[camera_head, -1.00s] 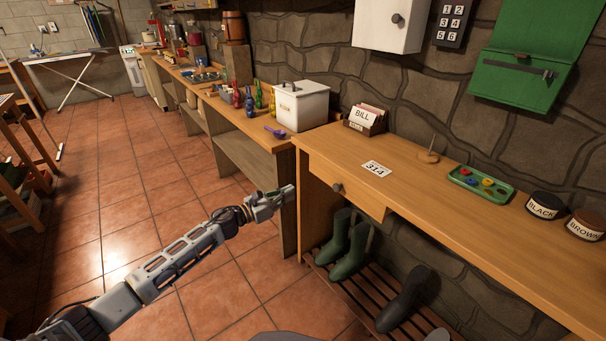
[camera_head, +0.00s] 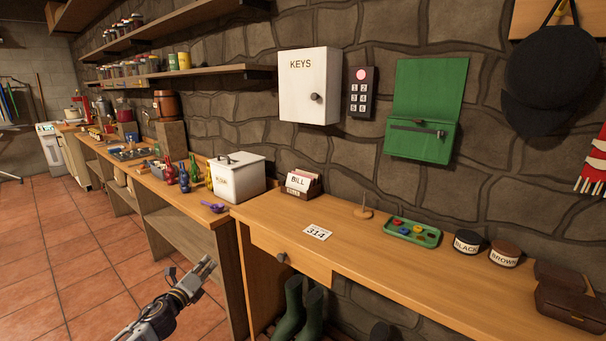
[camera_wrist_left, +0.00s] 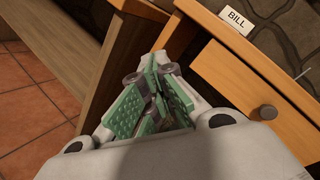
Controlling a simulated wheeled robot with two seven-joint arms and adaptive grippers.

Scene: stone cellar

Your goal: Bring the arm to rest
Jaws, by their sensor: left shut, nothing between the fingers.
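My right gripper does not show in either view.
The near bench (camera_head: 350,258) carries a 314 card (camera_head: 317,232), a bill box (camera_head: 301,184), a green tray (camera_head: 411,232) and two polish tins. A white canister (camera_head: 237,178) stands on the far bench. Green boots (camera_head: 297,308) stand below. Tiled floor (camera_head: 50,245) is clear at left.

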